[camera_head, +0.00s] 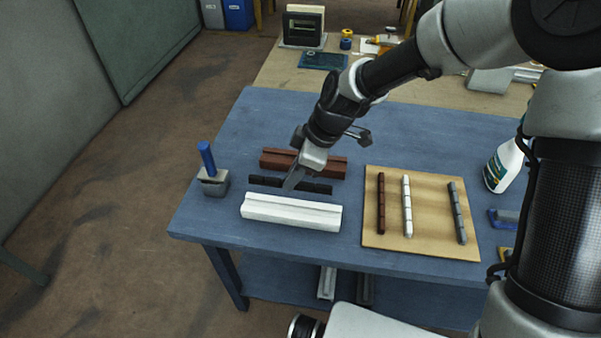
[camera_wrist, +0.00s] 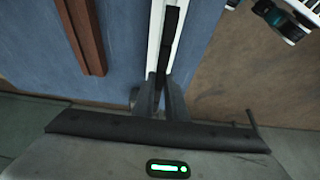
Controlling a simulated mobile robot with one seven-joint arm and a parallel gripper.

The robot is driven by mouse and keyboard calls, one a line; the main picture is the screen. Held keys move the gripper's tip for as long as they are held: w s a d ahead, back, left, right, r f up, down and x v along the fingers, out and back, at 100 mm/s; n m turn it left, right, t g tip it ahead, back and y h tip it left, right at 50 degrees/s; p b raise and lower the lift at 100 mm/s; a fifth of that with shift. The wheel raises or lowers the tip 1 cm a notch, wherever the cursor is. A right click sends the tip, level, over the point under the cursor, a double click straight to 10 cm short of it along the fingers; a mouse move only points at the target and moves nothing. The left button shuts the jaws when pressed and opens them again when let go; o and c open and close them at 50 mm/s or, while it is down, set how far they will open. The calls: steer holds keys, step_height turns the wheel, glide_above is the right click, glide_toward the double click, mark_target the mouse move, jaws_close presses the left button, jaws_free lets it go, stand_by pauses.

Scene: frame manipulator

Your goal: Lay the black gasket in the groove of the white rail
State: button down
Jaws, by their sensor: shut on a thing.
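The black gasket (camera_head: 318,187) is a long thin strip. My gripper (camera_head: 292,184) is shut on it near its middle. In the head view it shows between the brown rail and the white rail (camera_head: 291,213), roughly parallel to both. In the wrist view the gasket (camera_wrist: 174,25) overlaps the white rail (camera_wrist: 154,40), with white showing on both sides. It looks held above the rail; the height gap cannot be told exactly. The gripper fingers (camera_wrist: 161,97) show at its near end. The rail's groove under the gasket is hidden in the wrist view.
A brown rail (camera_head: 335,168) lies behind. A wooden board (camera_head: 385,235) at the right holds brown (camera_head: 381,203), white (camera_head: 407,207) and grey (camera_head: 456,212) strips. A blue-handled block (camera_head: 212,182) stands at the left, a spray bottle (camera_head: 503,166) at the far right.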

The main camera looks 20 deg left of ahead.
steer(key=shift+f+b, duration=2.95)
steer(key=shift+f, duration=1.4)
steer(key=c, duration=1.7)
jaws_free()
steer(key=p+v, duration=0.2)
steer(key=v, duration=1.5)
steer(key=shift+r, duration=0.25)
steer(key=shift+w, duration=0.1)
